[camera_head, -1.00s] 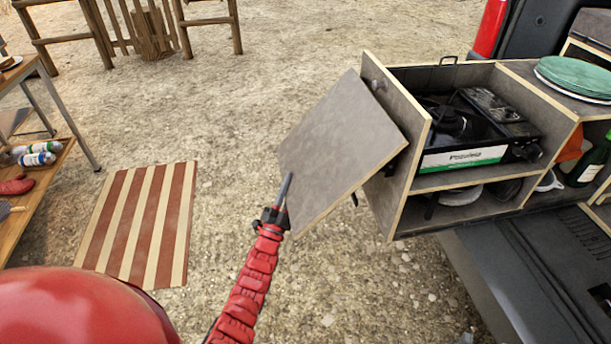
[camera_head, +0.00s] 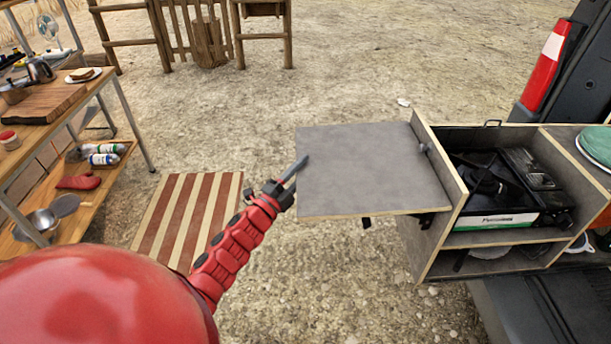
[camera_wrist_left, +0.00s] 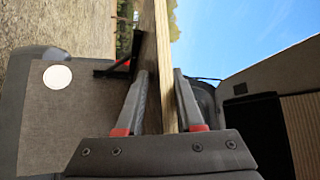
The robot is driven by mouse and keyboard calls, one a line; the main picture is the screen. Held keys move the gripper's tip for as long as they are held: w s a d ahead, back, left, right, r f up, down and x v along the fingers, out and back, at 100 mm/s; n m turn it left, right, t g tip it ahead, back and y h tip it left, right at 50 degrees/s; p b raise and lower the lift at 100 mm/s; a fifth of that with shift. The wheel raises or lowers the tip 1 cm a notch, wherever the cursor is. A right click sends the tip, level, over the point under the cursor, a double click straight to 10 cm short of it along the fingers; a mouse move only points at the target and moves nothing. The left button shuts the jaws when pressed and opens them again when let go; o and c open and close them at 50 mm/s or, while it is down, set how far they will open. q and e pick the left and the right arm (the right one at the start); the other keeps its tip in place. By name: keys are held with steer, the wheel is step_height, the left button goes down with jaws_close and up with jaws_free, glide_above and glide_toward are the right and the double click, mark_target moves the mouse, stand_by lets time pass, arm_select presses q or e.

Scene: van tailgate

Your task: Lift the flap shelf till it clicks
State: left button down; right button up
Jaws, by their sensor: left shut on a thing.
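The flap shelf (camera_head: 370,168) is a grey board with pale wood edges. It stands out level, or nearly so, from the left side of the cabinet (camera_head: 440,190) in the head view. My left gripper (camera_head: 296,170) is at the shelf's outer left edge. In the left wrist view its two fingers (camera_wrist_left: 160,105) are shut on the shelf's edge (camera_wrist_left: 165,70), one on each face. A dark bracket (camera_wrist_left: 112,68) shows by the shelf there. Whether a catch has engaged cannot be seen. My right gripper is in neither view.
A wooden table (camera_head: 45,105) with kitchen things stands at the left. A striped mat (camera_head: 188,218) lies on the gravel. The ground under the shelf looks clear.

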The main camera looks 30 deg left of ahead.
arm_select(q)
steer(key=shift+d+r, duration=0.2)
steer(key=shift+r, duration=1.05)
steer(key=shift+w, duration=0.1)
steer(key=c, duration=1.1)
jaws_free()
steer(key=shift+d, duration=0.1)
steer(key=shift+w+f, duration=0.15)
steer(key=shift+f, duration=0.15)
steer(key=v, duration=1.7)
steer(key=shift+s, duration=0.3)
